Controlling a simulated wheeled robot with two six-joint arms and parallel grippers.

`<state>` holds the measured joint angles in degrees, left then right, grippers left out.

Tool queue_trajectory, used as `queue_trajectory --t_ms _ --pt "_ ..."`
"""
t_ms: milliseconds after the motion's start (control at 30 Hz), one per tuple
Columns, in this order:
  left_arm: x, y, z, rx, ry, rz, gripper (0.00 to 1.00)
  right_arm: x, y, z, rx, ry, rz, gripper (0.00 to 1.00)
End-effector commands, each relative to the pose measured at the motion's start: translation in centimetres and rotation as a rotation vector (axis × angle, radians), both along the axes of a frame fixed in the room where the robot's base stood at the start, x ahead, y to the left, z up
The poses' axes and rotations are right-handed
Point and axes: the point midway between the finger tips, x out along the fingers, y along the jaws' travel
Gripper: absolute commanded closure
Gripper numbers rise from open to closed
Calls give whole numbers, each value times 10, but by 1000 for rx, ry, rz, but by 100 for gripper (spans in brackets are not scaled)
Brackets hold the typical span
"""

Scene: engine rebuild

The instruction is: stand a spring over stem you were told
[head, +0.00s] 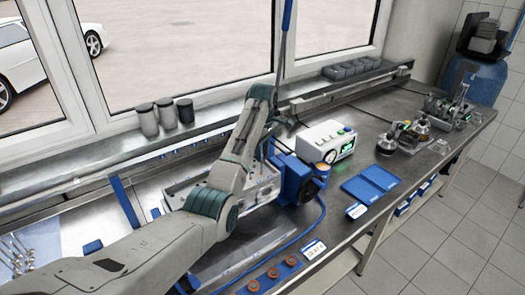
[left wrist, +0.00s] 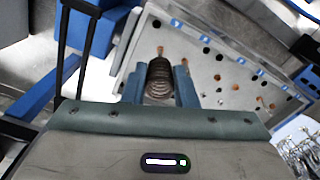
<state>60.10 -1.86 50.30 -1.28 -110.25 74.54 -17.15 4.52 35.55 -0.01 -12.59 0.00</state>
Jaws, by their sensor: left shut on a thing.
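In the left wrist view my left gripper (left wrist: 160,88) has its two blue fingers closed on a dark coiled spring (left wrist: 160,76). The spring is seen nearly end-on, over the pale cylinder head (left wrist: 235,72). The head has several holes and blue numbered labels along one edge. Small copper-coloured stem tips (left wrist: 184,62) show close to the spring; whether the spring is around one or apart from it I cannot tell. In the head view the cylinder head (head: 265,187) is partly hidden behind my left arm, and the fingertips are hidden too. My right gripper is not in view.
A blue machine (head: 300,178) stands just right of the cylinder head, with a white device (head: 326,141) behind it. Blue trays (head: 361,190) lie further right. Several reddish-brown round parts (head: 273,273) sit along the front edge. Three grey cups (head: 166,113) stand by the window.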

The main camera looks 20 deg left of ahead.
Motion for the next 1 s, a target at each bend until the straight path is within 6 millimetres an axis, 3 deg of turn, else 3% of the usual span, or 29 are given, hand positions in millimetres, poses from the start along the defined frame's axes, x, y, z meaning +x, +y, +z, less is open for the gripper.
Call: queue_trajectory --t_ms 1000 --pt "0 0 -21 0 1 0 96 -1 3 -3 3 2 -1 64"
